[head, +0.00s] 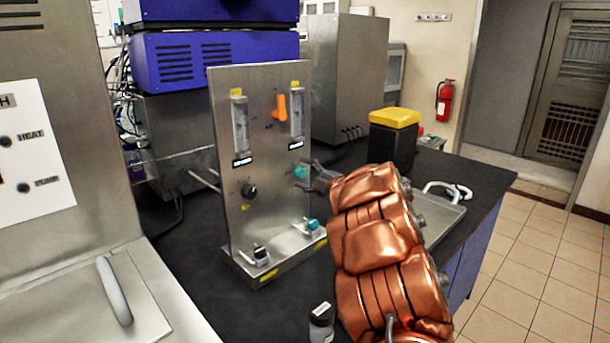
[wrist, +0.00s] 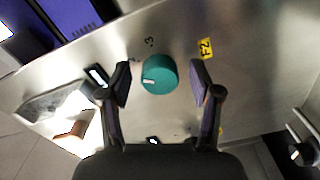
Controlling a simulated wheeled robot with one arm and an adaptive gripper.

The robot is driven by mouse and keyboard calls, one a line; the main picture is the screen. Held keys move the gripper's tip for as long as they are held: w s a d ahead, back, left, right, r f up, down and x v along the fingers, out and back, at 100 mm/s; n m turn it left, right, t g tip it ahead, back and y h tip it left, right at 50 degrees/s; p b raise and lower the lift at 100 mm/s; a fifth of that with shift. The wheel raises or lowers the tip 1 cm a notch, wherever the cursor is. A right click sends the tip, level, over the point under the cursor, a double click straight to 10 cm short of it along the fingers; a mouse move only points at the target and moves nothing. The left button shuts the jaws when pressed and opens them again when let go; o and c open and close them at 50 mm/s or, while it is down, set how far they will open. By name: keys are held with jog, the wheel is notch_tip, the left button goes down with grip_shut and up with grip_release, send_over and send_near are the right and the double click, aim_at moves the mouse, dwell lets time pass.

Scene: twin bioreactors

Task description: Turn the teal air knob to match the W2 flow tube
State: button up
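The teal air knob (head: 301,173) is on the right side of the upright steel panel (head: 268,165). In the wrist view the teal knob (wrist: 158,75) has a white mark on its left side, near a printed "3". My gripper (head: 314,174) is at the panel's right side by the knob. In the wrist view my gripper (wrist: 161,84) is open, one finger on each side of the knob, with visible gaps. Two flow tubes, left (head: 240,124) and right (head: 297,114), are on the panel; their labels and levels are too small to read.
An orange part (head: 280,107) sits between the tubes. A black knob (head: 249,190) is lower left. A black-handled valve (head: 260,253) and a teal-handled valve (head: 312,225) stand at the panel's base. A small bottle (head: 321,324) and a metal tray (head: 440,215) are on the bench.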

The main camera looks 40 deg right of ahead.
jog(key=s+d, duration=0.1)
jog(key=s, duration=1.1)
jog(key=shift+d, duration=0.35)
notch_tip(320, 180, up, 5)
jog(key=w+d+m+g+h, duration=0.1)
jog(key=d+m+g+h, duration=0.15)
jog(key=m+h, duration=0.55)
jog(key=s+a+f+m+g+y, duration=0.1)
jog(key=s+a+f+g, duration=0.4)
jog(key=s+a, duration=0.7)
jog(key=s+a+f+m+g+y+p, duration=0.1)
jog(key=s+a+f+m+g, duration=0.3)
jog(key=s+a, duration=0.8)
jog(key=s+a+f+m+g+y+p, duration=0.1)
jog(key=s+a+f+g, duration=0.5)
jog(key=s+a, duration=0.7)
jog(key=shift+f+m+g+y, duration=0.25)
jog(key=shift+m+g+y, duration=0.65)
jog(key=shift+g+y, duration=0.25)
